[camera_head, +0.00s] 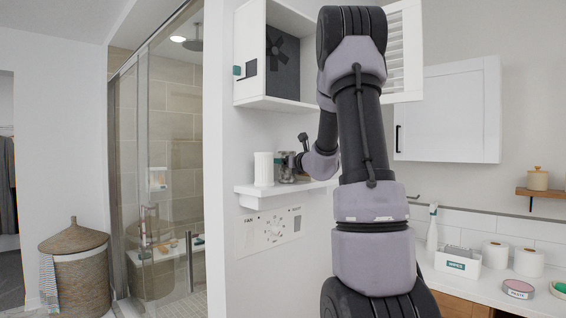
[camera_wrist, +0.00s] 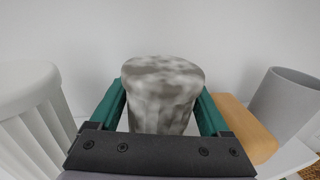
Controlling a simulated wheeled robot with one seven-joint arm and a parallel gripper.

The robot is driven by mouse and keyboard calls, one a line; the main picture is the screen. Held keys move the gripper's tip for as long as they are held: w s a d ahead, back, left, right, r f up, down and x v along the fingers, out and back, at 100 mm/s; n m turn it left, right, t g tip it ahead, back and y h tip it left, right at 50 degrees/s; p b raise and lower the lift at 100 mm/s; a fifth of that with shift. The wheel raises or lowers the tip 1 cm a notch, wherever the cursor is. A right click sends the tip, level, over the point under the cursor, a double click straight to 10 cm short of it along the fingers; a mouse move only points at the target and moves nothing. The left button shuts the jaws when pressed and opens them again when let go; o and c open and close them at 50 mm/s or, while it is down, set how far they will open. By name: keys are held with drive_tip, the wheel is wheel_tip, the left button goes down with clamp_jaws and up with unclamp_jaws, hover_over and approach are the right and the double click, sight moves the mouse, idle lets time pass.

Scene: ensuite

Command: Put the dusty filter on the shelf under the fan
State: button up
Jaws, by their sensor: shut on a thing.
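The dusty filter (camera_wrist: 162,88) is a short cylinder with blotchy grey and white sides. In the wrist view it stands upright between the green fingers of my gripper (camera_wrist: 161,104), which is shut on it. In the head view my gripper (camera_head: 288,168) is at the white wall shelf (camera_head: 262,190), under the fan (camera_head: 284,50) in its open white housing. I cannot tell whether the filter's base touches the shelf; its lower part is hidden by the gripper.
A clean white pleated filter (camera_head: 263,169) stands on the shelf left of my gripper, and also shows in the wrist view (camera_wrist: 32,105). A grey cylinder (camera_wrist: 285,103) and a wooden piece (camera_wrist: 243,122) are close on the right. The louvred door (camera_head: 402,50) hangs open.

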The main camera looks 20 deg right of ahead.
drive_tip(key=shift+f, duration=0.1)
drive_tip(key=o, duration=1.4)
